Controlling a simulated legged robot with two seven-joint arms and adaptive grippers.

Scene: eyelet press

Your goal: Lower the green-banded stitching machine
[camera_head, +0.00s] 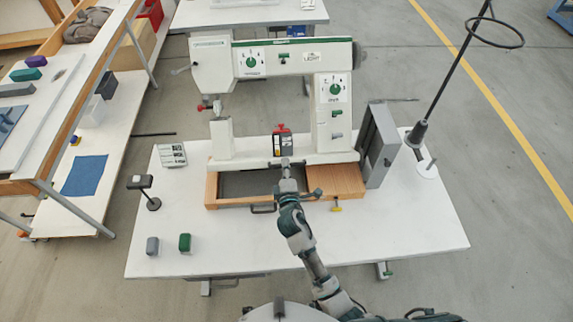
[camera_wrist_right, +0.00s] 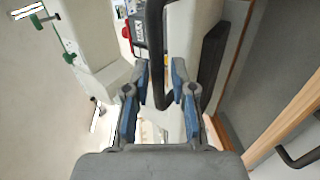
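The green-banded stitching machine (camera_head: 292,58), cream-white with round green dials, stands at the back of a wooden base (camera_head: 337,182) on the white table. A dark recess (camera_head: 248,184) lies open in the base in front of it. I cannot tell exactly how far the machine leans. My right gripper (camera_head: 287,165) is at the machine's lower front edge, below a small red-and-black part (camera_head: 283,143). In the right wrist view, the blue-padded fingers (camera_wrist_right: 161,85) are apart on either side of a black bar handle (camera_wrist_right: 156,50), with a gap visible. My left gripper does not show.
A grey panel (camera_head: 378,145) stands right of the machine, near a black thread stand (camera_head: 418,132). A small lamp-like stand (camera_head: 152,202), a grey block (camera_head: 152,246) and a green block (camera_head: 184,243) are at the left. The table's front right is clear.

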